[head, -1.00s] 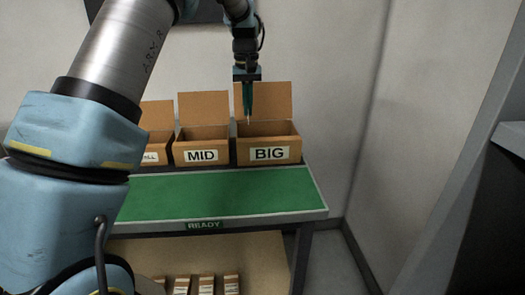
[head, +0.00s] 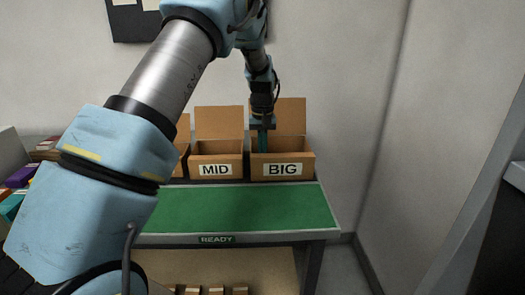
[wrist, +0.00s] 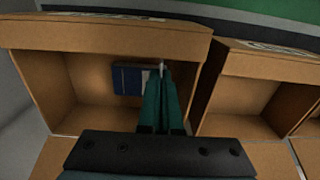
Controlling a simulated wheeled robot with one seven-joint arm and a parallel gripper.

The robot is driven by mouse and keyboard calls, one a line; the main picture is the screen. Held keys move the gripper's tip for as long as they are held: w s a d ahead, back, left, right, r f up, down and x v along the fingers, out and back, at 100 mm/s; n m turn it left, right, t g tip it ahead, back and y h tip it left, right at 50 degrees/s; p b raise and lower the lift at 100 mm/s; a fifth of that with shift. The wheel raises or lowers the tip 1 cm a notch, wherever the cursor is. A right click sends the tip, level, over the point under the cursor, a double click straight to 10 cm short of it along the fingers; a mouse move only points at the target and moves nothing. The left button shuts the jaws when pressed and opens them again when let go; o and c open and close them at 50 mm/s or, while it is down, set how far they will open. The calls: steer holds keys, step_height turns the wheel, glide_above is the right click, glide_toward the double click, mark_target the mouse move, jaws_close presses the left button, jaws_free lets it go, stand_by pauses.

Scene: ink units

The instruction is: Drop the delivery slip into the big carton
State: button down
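The big carton (head: 307,168) stands at the right end of the row with its flap up and a BIG label on its front. My gripper (head: 263,148) points down into its open top, left of the middle in the head view. In the wrist view the teal fingers (wrist: 163,70) are nearly together inside the carton's opening (wrist: 100,36). A thin pale edge, seemingly the delivery slip (wrist: 161,66), shows between the fingertips; most of it is hidden. A blue box (wrist: 127,78) lies inside the carton beside the fingertips.
The MID carton (head: 215,158) stands close on the left, also open; it shows in the wrist view too (wrist: 265,66). Another carton is partly hidden behind my arm. The green bench top (head: 240,208) in front is clear. Small boxes sit on the lower shelf.

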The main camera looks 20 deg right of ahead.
steer(key=shift+f, duration=0.2)
steer(key=shift+f, duration=0.1)
steer(key=c, duration=1.1)
jaws_free()
step_height(320, 180, up, 13)
steer(key=b, duration=0.2)
steer(key=s+a+f+n, duration=0.1)
steer(key=s+a+f, duration=0.1)
steer(key=a, duration=0.8)
steer(key=s+a+f+n, duration=0.1)
steer(key=s+a, duration=0.1)
steer(key=a, duration=0.8)
steer(key=s+a+f, duration=0.2)
steer(key=s+a, duration=0.4)
steer(key=s, duration=0.1)
steer(key=s+a+f+t, duration=0.1)
steer(key=s+a+f, duration=0.2)
steer(key=s+a, duration=0.4)
steer(key=shift+s+a+f+t, duration=0.15)
steer(key=shift+s+a+t, duration=0.15)
steer(key=shift+s, duration=0.35)
